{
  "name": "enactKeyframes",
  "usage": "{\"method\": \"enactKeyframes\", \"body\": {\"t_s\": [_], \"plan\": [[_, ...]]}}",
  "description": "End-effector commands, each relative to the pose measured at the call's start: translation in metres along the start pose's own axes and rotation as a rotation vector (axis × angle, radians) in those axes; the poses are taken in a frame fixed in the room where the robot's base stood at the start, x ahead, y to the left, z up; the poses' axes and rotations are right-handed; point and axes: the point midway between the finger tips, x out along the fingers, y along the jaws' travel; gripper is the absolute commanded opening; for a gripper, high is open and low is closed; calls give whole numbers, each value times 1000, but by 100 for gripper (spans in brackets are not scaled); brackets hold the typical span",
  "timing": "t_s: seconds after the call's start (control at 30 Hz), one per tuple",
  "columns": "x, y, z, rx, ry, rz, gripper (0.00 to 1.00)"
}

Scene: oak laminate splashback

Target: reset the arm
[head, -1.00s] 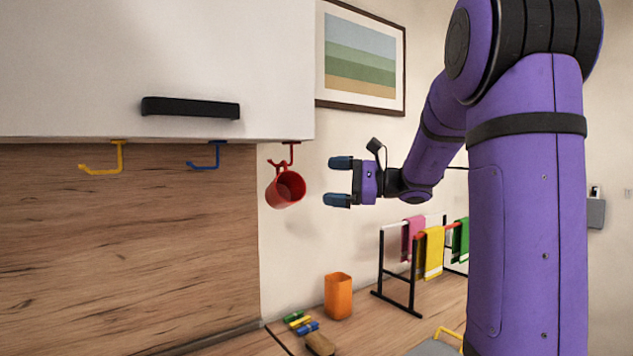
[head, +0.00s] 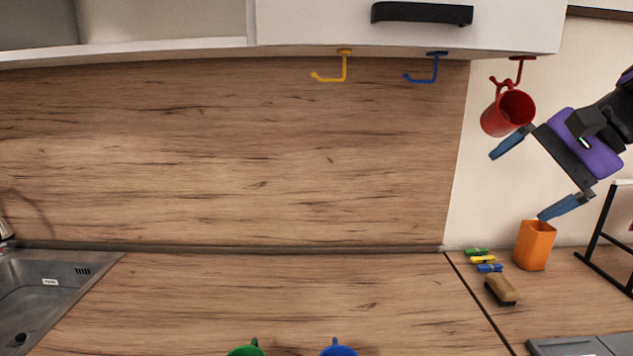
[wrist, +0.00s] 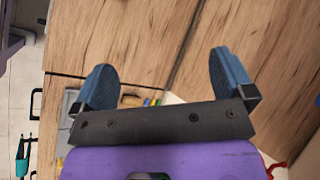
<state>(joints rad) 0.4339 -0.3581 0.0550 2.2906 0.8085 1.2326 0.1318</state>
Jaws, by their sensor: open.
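My gripper (head: 535,180) is at the right of the head view, open with nothing between its blue-tipped fingers. In the wrist view the two fingers (wrist: 163,82) stand wide apart with wood surface beyond them. A red mug (head: 508,112) hangs by its handle from a red hook (head: 521,68) under the cabinet. The upper finger is close to the mug's lower edge in the picture; I cannot tell whether they touch. The rest of my arm runs out of view at the right edge.
An orange cup (head: 535,246), several coloured clips (head: 483,260) and a brush (head: 500,289) lie on the right counter. Yellow (head: 345,68) and blue (head: 435,68) hooks are empty. Green (head: 246,349) and blue (head: 339,349) mugs show at the bottom. The middle counter is clear.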

Motion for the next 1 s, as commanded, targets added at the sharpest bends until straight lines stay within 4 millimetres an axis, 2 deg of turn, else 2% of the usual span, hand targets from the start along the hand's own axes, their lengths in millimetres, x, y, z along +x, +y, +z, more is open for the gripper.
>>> {"method": "enactKeyframes", "body": {"t_s": [0.03,0.2,0.4,0.6,1.0], "plan": [[4,11,18,-91,28,71,100],[8,53,53,-399,141,294,100],[0,88,70,-733,266,473,100],[-6,102,73,-904,333,550,100],[-7,103,73,-924,342,560,100]]}}
